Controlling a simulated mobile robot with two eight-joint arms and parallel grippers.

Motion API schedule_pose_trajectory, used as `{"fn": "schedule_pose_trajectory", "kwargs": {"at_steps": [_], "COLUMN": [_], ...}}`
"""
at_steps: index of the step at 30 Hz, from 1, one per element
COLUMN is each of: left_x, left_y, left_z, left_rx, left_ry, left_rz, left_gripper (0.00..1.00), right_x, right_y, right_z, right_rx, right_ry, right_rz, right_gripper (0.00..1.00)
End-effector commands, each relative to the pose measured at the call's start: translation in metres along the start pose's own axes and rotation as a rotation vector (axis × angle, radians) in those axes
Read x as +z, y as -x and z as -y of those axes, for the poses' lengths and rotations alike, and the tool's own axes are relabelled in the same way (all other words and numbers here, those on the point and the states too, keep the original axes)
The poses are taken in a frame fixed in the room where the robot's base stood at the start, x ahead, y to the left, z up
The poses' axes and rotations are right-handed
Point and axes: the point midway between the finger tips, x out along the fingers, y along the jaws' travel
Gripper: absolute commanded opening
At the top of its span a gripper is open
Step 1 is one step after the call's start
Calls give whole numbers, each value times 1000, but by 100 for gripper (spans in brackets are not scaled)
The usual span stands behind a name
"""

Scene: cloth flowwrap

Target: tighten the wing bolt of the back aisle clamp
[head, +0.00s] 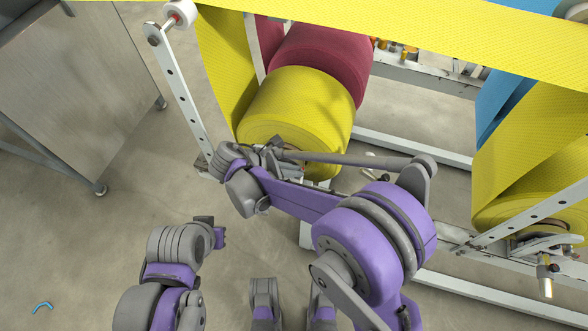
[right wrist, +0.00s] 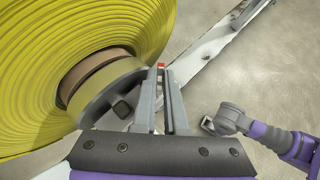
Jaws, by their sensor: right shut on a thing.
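My right gripper (head: 272,153) is at the near face of the yellow roll (head: 300,105) on the left. In the right wrist view its two fingers (right wrist: 165,80) are close together, with a small red piece (right wrist: 160,66) at their tips. They stand beside the grey clamp hub (right wrist: 105,90) in the roll's brown core (right wrist: 88,72). The gripper is shut on what I take to be the wing bolt, mostly hidden by the fingers. My left gripper (head: 219,236) is low over the floor, apart from the roll; its jaws are too unclear to judge. It also shows in the right wrist view (right wrist: 209,125).
A white perforated frame post (head: 182,95) stands left of the roll. A dark red roll (head: 325,60) is behind it. A second yellow roll (head: 530,205) with a clamp handle (head: 546,275) is at right. A metal table (head: 75,75) stands at left, with open floor between.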

Motion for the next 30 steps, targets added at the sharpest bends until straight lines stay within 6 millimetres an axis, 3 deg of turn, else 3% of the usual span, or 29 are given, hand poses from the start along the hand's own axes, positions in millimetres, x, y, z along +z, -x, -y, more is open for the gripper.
{"fn": "schedule_pose_trajectory", "kwargs": {"at_steps": [6, 7, 9, 23, 30], "left_x": [0, 0, 0, 0, -1], "left_y": [0, 0, 0, 0, 2], "left_z": [0, 0, 0, 0, 0], "left_rx": [0, 0, 0, 0, 0], "left_ry": [0, 0, 0, 0, 0], "left_rz": [0, 0, 0, 0, -1], "left_gripper": [0, 0, 0, 0, 0], "right_x": [0, 0, 0, 0, 2], "right_y": [0, 0, 0, 0, 0], "right_z": [0, 0, 0, 1, 6], "right_rx": [1, 1, 1, 28, 235], "right_ry": [1, 1, 1, 28, 234], "right_rz": [0, 0, 0, -1, -1], "right_gripper": [0, 13, 22, 22, 22]}}
